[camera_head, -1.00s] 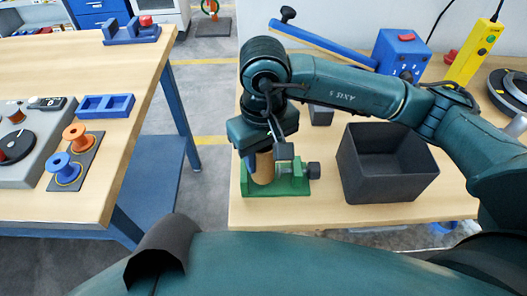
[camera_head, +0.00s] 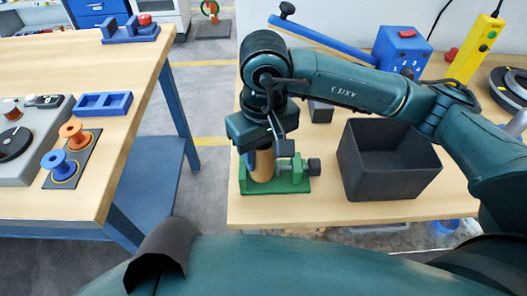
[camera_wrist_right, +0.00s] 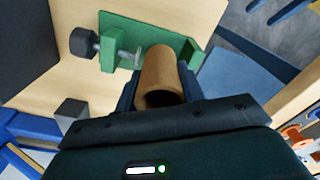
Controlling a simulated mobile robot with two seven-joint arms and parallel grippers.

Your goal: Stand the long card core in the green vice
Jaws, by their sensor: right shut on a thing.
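The long card core (camera_head: 263,165) is a plain brown tube. It stands nearly upright at the green vice (camera_head: 302,185) near the front left of the right table. Its lower end is between the vice's back plate and its screw-driven jaw; whether it touches the base is hard to tell. My right gripper (camera_head: 262,147) is shut on the core's upper part from above. In the right wrist view the core (camera_wrist_right: 160,75) sits between the dark fingers, its open end facing the camera, with the green vice (camera_wrist_right: 115,40) beyond. My left gripper is not in view.
A black open bin (camera_head: 390,190) stands just right of the vice. Behind are a blue box with a long lever (camera_head: 400,50) and a yellow control box (camera_head: 473,50). The left table holds orange and blue spools (camera_head: 60,163) and a blue tray (camera_head: 103,104).

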